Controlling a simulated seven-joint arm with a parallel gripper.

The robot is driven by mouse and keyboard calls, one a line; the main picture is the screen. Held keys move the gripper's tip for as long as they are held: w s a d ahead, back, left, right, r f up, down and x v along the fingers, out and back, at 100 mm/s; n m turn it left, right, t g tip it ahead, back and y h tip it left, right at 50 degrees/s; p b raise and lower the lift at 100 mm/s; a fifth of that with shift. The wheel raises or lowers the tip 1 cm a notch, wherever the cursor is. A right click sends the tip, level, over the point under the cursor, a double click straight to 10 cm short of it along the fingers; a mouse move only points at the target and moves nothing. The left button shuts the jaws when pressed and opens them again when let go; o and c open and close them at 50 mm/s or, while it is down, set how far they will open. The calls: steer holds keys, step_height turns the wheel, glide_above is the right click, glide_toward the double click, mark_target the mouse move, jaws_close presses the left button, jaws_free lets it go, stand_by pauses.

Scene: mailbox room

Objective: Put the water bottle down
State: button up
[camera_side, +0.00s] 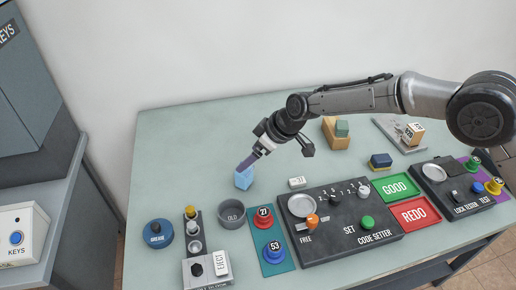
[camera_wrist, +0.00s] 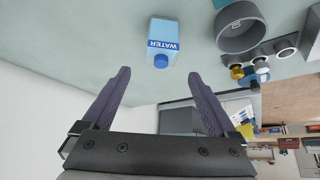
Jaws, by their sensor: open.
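The water bottle is a light-blue box-shaped carton (camera_side: 243,179) on the pale green table, left of the table's middle in the side view. In the wrist view the water bottle (camera_wrist: 163,42) shows a "WATER" label and a round blue cap pointing toward my gripper. My gripper (camera_side: 248,162) is right by the bottle's upper end in the side view. In the wrist view the two purple fingers of my gripper (camera_wrist: 157,80) are spread apart with nothing between them, and the bottle lies beyond their tips. The side view does not show whether they touch.
The code setter panel (camera_side: 335,222) and green "GOOD" pad (camera_side: 395,186) lie to the right. The table's back left is clear.

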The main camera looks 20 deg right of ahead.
steer(key=shift+v, duration=1.75)
steer(key=s+d+r+m+h, duration=0.1)
steer(key=s+d+r+m, duration=0.1)
steer(key=s+d+r, duration=0.55)
steer(key=s+d+r+m+h, duration=0.15)
steer(key=s+d+r, duration=0.25)
steer(key=d+r, duration=0.6)
steer(key=s+d+f+m, duration=0.1)
steer(key=s+d+m, duration=0.1)
steer(key=s+d, duration=0.4)
steer(key=s+d+f+m+h, duration=0.1)
steer(key=s+d, duration=0.5)
steer(key=s, duration=0.6)
steer(key=s+d+f+m+t+h, duration=0.1)
steer(key=s+d+f+m, duration=0.1)
steer(key=s+d, duration=0.4)
steer(key=s+m, duration=0.1)
steer(key=s, duration=0.2)
steer(key=shift+f, duration=0.15)
